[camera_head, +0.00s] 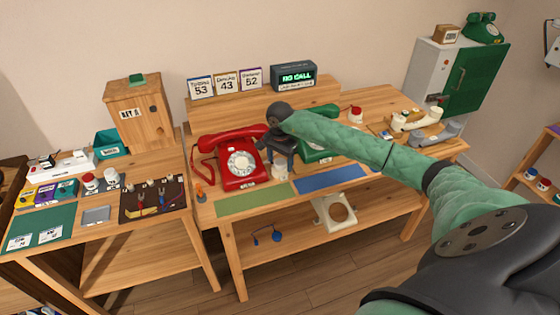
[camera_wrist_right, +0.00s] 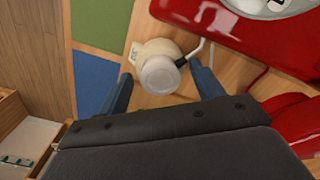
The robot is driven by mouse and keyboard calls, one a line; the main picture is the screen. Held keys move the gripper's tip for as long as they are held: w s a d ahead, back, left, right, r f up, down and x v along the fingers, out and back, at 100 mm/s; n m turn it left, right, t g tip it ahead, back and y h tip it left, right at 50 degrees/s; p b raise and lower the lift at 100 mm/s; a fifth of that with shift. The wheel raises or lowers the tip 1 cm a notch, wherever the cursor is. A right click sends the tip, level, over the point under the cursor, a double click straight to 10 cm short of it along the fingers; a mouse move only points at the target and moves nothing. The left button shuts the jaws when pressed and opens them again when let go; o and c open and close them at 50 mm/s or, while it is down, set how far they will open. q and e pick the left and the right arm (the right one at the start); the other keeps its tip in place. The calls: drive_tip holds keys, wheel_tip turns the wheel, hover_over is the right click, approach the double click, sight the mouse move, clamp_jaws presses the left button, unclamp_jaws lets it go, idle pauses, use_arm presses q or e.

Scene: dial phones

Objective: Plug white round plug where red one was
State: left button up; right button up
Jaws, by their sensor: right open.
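A white round plug (camera_wrist_right: 160,74) sits on a cream round base on the table, with a grey cable and dark connector beside it. It also shows in the head view (camera_head: 280,172), just right of the red dial phone (camera_head: 238,160). My right gripper (camera_wrist_right: 160,88) is open, with its blue fingers on either side of the white plug. I cannot tell whether they touch it. In the head view, my right gripper (camera_head: 280,155) partly covers the green phone (camera_head: 318,150). A red-topped round piece (camera_head: 356,113) stands farther back right. My left gripper is not in view.
A green mat (camera_head: 252,200) and a blue mat (camera_head: 330,179) lie along the table's front edge. A small orange item (camera_head: 200,193) stands left of the red phone. A cream phone (camera_head: 416,119) is at the right. The left table (camera_head: 95,225) holds tools and several small parts.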

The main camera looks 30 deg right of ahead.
drive_tip(key=shift+r, duration=0.1)
wheel_tip(320, 180, up, 6)
drive_tip(key=shift+r+b, duration=0.15)
drive_tip(key=shift+b, duration=1.05)
drive_tip(key=shift+r, duration=0.65)
